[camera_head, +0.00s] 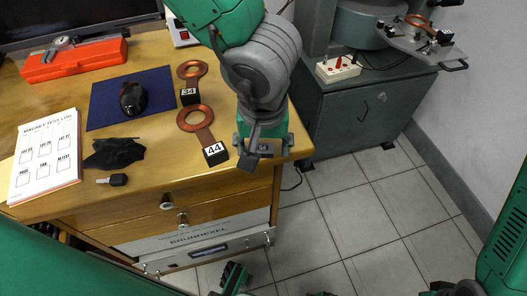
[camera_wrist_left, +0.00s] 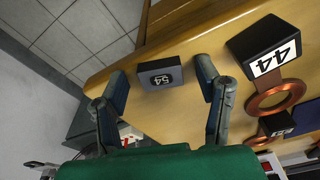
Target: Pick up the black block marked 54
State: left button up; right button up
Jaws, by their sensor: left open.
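The black block marked 54 (camera_wrist_left: 161,73) lies on the wooden table near its edge. In the wrist view it sits between the two spread fingers of my left gripper (camera_wrist_left: 160,72), with visible space on both sides. In the head view my left gripper (camera_head: 264,153) is over the table's right front corner, and the block (camera_head: 265,148) shows partly between its fingers. The gripper is open and holds nothing. My right gripper cannot be made out.
A block marked 44 (camera_head: 215,153) with a copper ring stands left of my left gripper. A block marked 34 (camera_head: 189,96) with another ring is behind it. A mouse (camera_head: 133,98), paper (camera_head: 46,157) and black cloth (camera_head: 112,153) lie further left. A grey cabinet (camera_head: 362,112) stands to the right.

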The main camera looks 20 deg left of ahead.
pick_arm(q)
jog(key=shift+r, duration=0.1)
jog(key=c, duration=1.2)
jog(key=shift+c, duration=0.2)
